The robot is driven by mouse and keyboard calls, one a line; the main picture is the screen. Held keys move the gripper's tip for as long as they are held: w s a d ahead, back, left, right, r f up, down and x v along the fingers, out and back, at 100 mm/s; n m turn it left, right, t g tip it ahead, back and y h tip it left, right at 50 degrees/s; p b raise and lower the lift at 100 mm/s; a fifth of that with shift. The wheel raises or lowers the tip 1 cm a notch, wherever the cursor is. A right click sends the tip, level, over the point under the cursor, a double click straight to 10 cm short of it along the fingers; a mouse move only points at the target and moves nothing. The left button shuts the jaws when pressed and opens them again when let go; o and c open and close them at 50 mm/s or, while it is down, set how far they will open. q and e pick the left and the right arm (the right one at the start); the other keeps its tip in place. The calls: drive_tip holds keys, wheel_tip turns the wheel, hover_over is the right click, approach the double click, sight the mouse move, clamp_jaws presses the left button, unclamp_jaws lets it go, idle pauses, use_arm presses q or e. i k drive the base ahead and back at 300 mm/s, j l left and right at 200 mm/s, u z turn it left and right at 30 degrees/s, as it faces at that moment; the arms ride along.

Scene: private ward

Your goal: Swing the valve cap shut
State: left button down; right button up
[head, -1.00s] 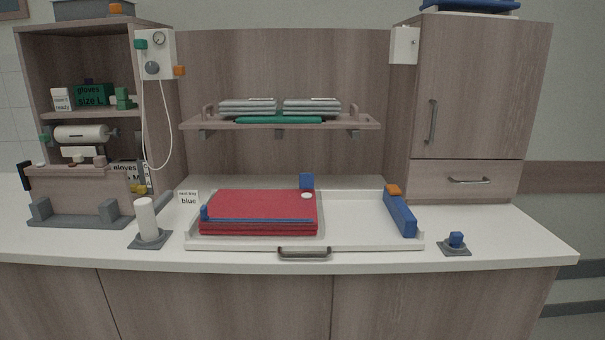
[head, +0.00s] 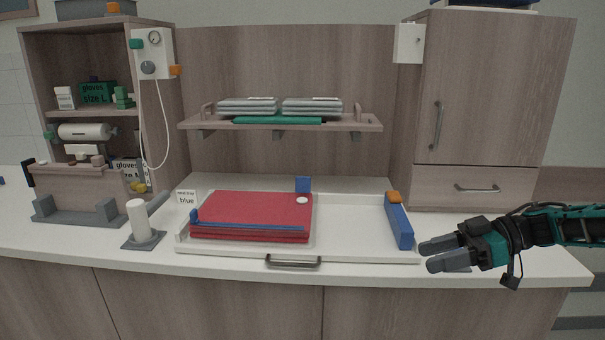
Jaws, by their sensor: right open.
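A folded red item (head: 252,212) with a blue layer lies on the white tray (head: 345,252). A small white disc (head: 302,200) sits at its right back corner, and a blue upright block (head: 303,184) stands just behind that disc. I cannot tell for sure which part is the valve cap; the blue block by the disc could be it. My right gripper (head: 426,256) is open and empty, over the counter just right of the tray's front right corner, well apart from the disc and block. It hides most of a small grey base. My left gripper is out of view.
A long blue bar (head: 398,222) with an orange end (head: 393,197) lies along the tray's right side. A white cylinder (head: 137,219) on a grey base stands left of the tray. A shelf (head: 350,124) with folded stacks hangs above. The tray's right half is mostly bare.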

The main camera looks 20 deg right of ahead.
sight(302, 183)
drive_tip(key=i, duration=1.3)
